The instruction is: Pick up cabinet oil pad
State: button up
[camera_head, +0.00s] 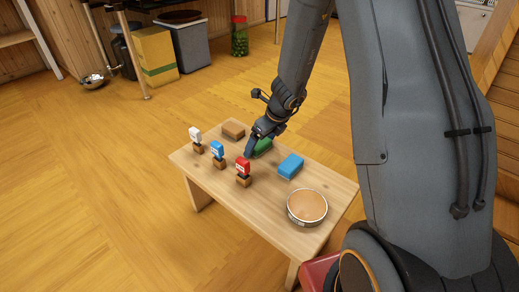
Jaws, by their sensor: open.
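Three pad-like blocks lie on a low wooden table (274,224): a brown one (233,130), a green one (264,147) and a blue one (290,166). No label shows which is the cabinet oil pad. My gripper (250,151) is open and points down at the table, right beside the green pad. My gripper hides part of the green pad. I cannot tell whether the jaws touch it.
White (195,135), blue (217,149) and red (242,166) tagged pieces on small wooden blocks stand along the table's left side. A round bowl (307,207) sits at the right front. Yellow (156,56) and grey (192,46) boxes stand behind on the floor.

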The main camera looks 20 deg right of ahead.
aim_at(261, 143)
jog(key=c, duration=1.2)
jog(key=shift+o, duration=0.2)
jog(key=shift+r, duration=0.15)
notch_tip(261, 143, up, 10)
jog(key=p, duration=0.7)
jog(key=shift+o, duration=1.4)
jog(key=shift+c, duration=0.8)
